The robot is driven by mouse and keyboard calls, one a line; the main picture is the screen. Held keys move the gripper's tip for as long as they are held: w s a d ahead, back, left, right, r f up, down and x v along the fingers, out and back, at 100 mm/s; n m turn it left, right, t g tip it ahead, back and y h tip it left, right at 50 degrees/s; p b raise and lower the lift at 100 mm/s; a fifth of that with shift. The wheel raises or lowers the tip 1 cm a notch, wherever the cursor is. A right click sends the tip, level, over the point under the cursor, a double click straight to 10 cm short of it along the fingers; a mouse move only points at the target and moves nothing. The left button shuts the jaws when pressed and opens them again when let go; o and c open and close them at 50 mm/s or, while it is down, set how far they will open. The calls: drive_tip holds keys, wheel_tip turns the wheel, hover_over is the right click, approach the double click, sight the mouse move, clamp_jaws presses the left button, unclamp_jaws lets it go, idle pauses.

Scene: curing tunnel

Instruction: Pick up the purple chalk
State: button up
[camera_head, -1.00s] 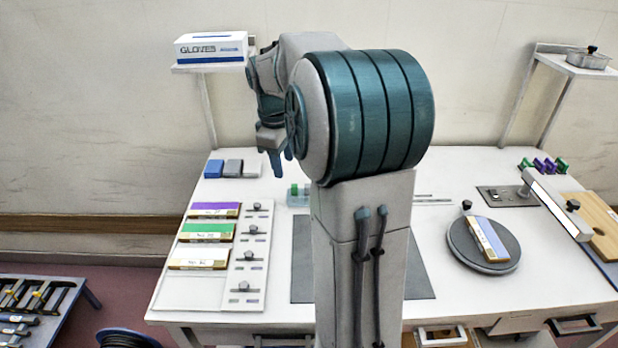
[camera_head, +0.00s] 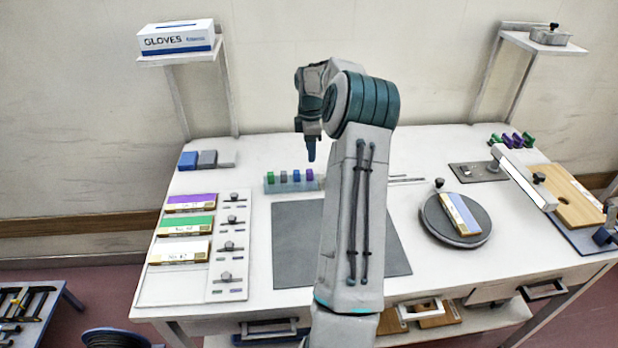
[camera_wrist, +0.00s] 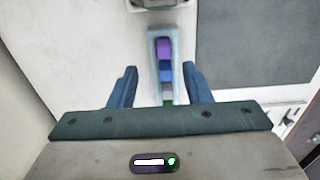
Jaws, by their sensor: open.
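The purple chalk (camera_head: 309,174) stands at the right end of a pale translucent holder (camera_head: 290,187) on the table. In the holder's row with it are a blue chalk (camera_head: 296,175), a grey one (camera_head: 283,176) and a green one (camera_head: 270,176). My gripper (camera_head: 311,152) points down above the holder's right end, apart from it. In the wrist view the purple chalk (camera_wrist: 163,48) is at the far end of the row, beyond the fingertips. My gripper (camera_wrist: 160,69) is open and empty, its fingers to either side of the row in that picture.
A dark mat (camera_head: 285,250) lies in front of the holder. Labelled purple, green and white boxes (camera_head: 186,226) stand on the left. A round dark plate (camera_head: 470,238) with a blue-topped block is on the right. Grey and blue blocks (camera_head: 207,159) lie behind left.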

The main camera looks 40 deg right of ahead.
sight(309, 170)
drive_tip(key=f, duration=0.2)
drive_tip(key=f+p, duration=0.1)
drive_tip(key=f, duration=0.4)
drive_tip(key=shift+s+a+f+p, duration=0.1)
drive_tip(key=shift+a+f+p, duration=0.15)
drive_tip(key=shift+p, duration=0.05)
drive_tip(key=shift+c, duration=0.4)
clamp_jaws()
